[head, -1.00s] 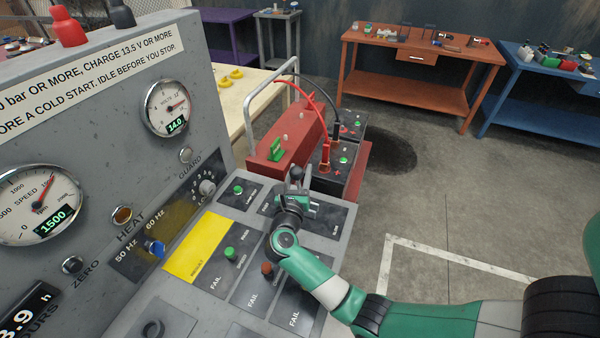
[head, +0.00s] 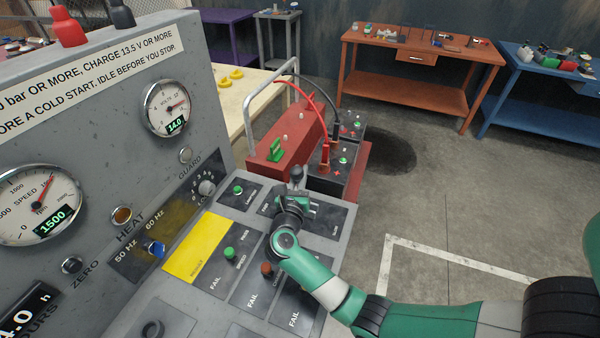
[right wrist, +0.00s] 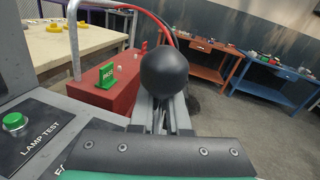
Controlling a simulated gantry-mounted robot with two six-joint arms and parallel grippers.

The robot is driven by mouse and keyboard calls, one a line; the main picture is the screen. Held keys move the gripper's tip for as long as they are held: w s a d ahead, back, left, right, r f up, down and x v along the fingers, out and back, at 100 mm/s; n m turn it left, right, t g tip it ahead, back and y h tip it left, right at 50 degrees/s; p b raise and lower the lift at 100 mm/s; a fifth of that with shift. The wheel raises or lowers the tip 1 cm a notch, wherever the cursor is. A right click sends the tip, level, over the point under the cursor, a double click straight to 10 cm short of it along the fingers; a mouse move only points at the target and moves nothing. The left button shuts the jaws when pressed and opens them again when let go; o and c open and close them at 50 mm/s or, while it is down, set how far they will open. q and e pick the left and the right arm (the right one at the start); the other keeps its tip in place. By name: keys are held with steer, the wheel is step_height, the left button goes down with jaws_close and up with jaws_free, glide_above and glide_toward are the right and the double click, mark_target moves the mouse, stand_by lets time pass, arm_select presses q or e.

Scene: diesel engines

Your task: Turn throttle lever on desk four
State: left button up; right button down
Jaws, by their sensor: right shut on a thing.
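The throttle lever shows as a black ball knob (right wrist: 164,72) in the right wrist view, directly between my right fingers; in the head view the knob (head: 297,172) stands just above my gripper. My right gripper (head: 297,195) is shut on the lever, over the far right part of the sloping desk panel (head: 338,240). The lever's shaft and slot are mostly hidden by my gripper. A "SLOW" mark shows on the panel to its right. The speed gauge (head: 38,205) reads 1500 and the volts gauge (head: 166,107) reads 14.0. My left gripper is not in view.
A green LAMP TEST button (right wrist: 15,124) sits left of my right gripper. A red battery cart (head: 300,130) with cables stands just behind the desk. Orange (head: 420,90) and blue (head: 560,90) benches stand farther back. The floor at right is open.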

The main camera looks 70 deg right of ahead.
steer(key=shift+w+r, duration=0.1)
steer(key=shift+r, duration=0.3)
steer(key=shift+w, duration=0.15)
steer(key=shift+w+p, duration=0.1)
steer(key=shift+p, duration=0.2)
steer(key=c, duration=0.9)
jaws_free()
steer(key=shift+a, duration=0.55)
steer(key=v, duration=0.7)
steer(key=p+v, duration=0.1)
steer(key=v, duration=0.3)
steer(key=shift+d+f, duration=0.1)
steer(key=shift+f, duration=0.3)
